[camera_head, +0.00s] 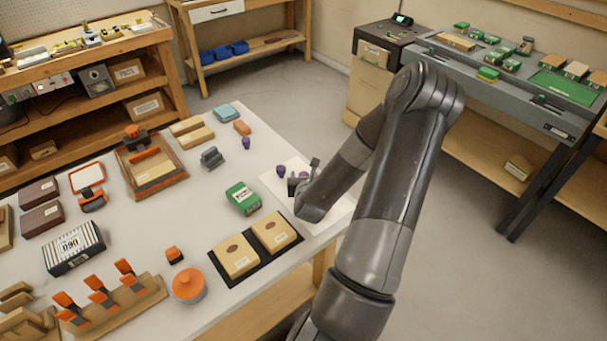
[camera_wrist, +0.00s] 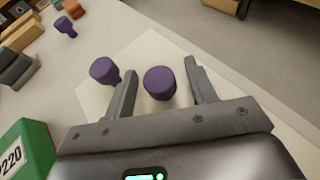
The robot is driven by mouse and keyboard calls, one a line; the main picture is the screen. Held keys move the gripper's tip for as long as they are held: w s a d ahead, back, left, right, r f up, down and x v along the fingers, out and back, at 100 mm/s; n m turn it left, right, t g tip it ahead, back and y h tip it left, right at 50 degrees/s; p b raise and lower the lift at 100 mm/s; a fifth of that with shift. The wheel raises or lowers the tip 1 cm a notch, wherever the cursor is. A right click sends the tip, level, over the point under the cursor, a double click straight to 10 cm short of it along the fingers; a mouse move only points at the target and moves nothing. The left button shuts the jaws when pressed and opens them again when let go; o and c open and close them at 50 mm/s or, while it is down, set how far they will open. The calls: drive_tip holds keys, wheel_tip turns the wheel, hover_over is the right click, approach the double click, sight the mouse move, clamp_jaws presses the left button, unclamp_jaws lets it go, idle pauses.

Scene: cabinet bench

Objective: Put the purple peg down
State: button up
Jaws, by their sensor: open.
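Three purple pegs show, each with a wide round head. One peg (camera_wrist: 159,82) is between the fingers of my gripper (camera_wrist: 160,69), seen nearly from above; the fingers stand apart, with a gap at least on the right side. In the head view this peg (camera_head: 304,174) is partly hidden by my gripper (camera_head: 303,178). A second purple peg (camera_wrist: 104,70) stands just outside the left finger, also in the head view (camera_head: 281,171). Both are over the pale sheet (camera_wrist: 150,45). A third purple peg (camera_wrist: 64,25) stands farther off on the table, beyond the sheet.
A green box (camera_head: 242,198) lies left of the sheet, its 220 label showing in the wrist view (camera_wrist: 22,150). A grey block (camera_head: 212,158) and a black tray (camera_head: 222,264) with two tan blocks are near. The table's right edge runs close beside the sheet.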

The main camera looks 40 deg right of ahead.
drive_tip(key=v, duration=0.5)
drive_tip(key=w+a+r+n+g+y, duration=0.1)
drive_tip(key=a+r+n+y, duration=0.2)
drive_tip(key=a+r+n, duration=0.7)
drive_tip(key=a+r+n+g+y, duration=0.2)
drive_tip(key=a+r+n, duration=0.3)
drive_tip(key=n, duration=0.9)
drive_tip(key=s+a+r+n+g+y, duration=0.1)
drive_tip(key=s+a+r+n, duration=0.5)
drive_tip(key=s+n, duration=0.3)
drive_tip(key=s+a+r+n+g+y, duration=0.1)
drive_tip(key=s+a+r+n, duration=0.6)
drive_tip(key=s+n, duration=0.2)
drive_tip(key=shift+s+a+n+g, duration=0.3)
drive_tip(key=shift+s+a+n, duration=0.1)
